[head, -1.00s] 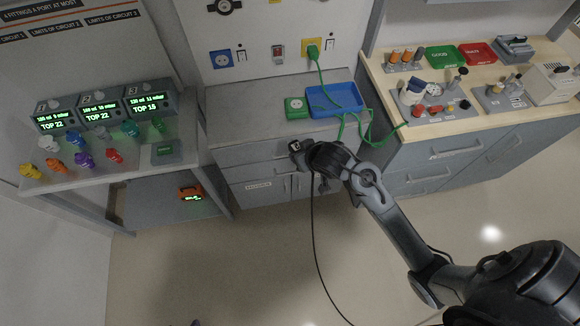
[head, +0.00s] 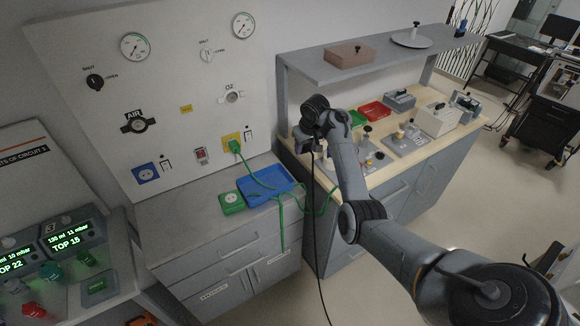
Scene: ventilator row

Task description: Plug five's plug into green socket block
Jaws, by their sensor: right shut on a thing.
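The green socket block (head: 232,203) lies on the grey counter, against the left side of the blue tray (head: 265,186). My right gripper (head: 302,140) is raised to the right of the block and well apart from it, in front of the wooden worktop. It is shut on a small dark thing, apparently the plug, which is mostly hidden by the gripper. A black cord (head: 316,215) hangs from there and leaves at the bottom of the picture. What its other end joins is out of view. My left gripper is not in view.
A green cable (head: 282,226) runs from a plug in the yellow wall socket (head: 233,141) across the tray and over the counter's edge. A blue wall socket (head: 146,173) is further left. Ventilators (head: 74,235) stand at lower left. The counter (head: 175,220) left of the block is clear.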

